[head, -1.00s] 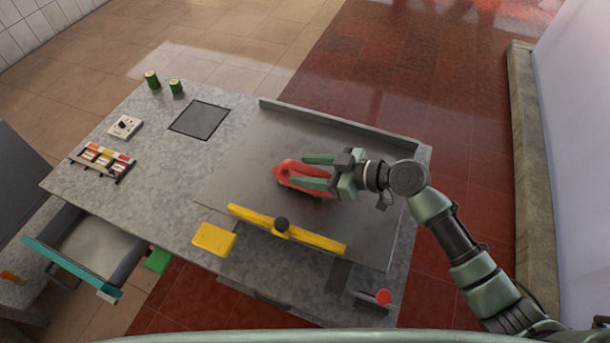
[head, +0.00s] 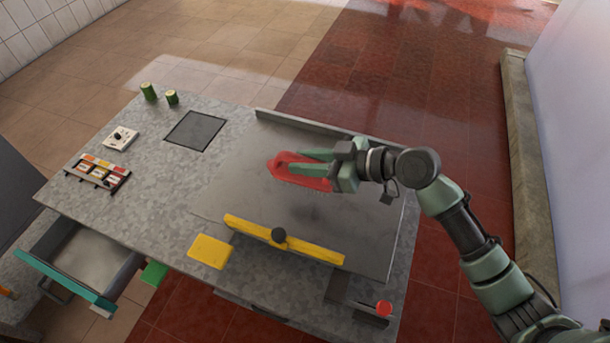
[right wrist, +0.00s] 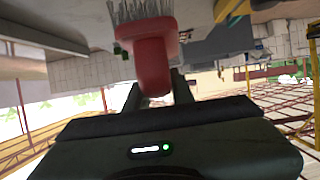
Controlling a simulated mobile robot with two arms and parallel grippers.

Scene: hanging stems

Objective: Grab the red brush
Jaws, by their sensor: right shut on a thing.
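The red brush (head: 284,161) is held by my right gripper (head: 310,169) above the grey metal plate of the workbench in the head view. The gripper's green fingers are shut on the brush's red body. My left gripper is not in view.
A yellow bar with a dark knob (head: 310,252) crosses the plate's front. Green cylinders (head: 148,92) stand at the back left. An open drawer (head: 75,262) juts out at the left.

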